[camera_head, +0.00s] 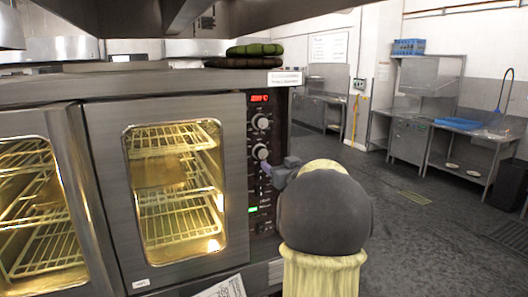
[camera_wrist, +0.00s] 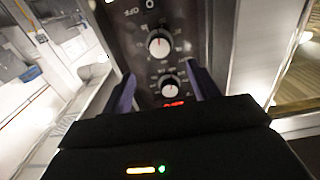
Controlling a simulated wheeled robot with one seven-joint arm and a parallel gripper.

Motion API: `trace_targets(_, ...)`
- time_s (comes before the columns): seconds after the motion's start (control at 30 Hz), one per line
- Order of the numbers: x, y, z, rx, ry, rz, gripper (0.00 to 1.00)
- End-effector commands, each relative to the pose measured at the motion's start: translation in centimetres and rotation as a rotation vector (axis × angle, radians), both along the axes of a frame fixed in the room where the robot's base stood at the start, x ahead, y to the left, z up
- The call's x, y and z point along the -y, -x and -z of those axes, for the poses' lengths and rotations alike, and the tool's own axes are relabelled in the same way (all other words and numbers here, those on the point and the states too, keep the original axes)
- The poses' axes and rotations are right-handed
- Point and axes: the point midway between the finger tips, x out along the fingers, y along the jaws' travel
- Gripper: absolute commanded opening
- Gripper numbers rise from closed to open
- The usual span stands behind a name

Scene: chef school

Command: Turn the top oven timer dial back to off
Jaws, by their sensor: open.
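The black control panel (camera_head: 262,190) is at the right end of the oven front. It carries an upper dial (camera_head: 260,122) and a lower dial (camera_head: 260,152), one above the other below a red display (camera_head: 260,98). My gripper (camera_head: 268,166) is at the panel, just below and right of the lower dial. I cannot tell which is the timer, or any contact.
The oven's glass doors (camera_head: 228,190) are closed, with lit racks inside. Folded dark green cloths (camera_head: 255,49) lie on top. Open floor (camera_head: 420,225) lies to the right, with steel counters and a sink unit (camera_head: 410,135) behind.

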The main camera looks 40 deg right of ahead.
Motion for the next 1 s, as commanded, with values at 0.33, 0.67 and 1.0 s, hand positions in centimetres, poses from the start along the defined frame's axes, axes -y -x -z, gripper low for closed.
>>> trace_targets(0.33, 1.5, -6.0, -0.2, -0.002, -0.001, 0.0, 0.6)
trace_targets(0.67, 2.4, -9.8, -0.1, 0.0, 0.0, 0.001, 0.6)
trace_targets(1.0, 2.4, -10.1, 0.0, 0.0, 0.0, 0.001, 0.56)
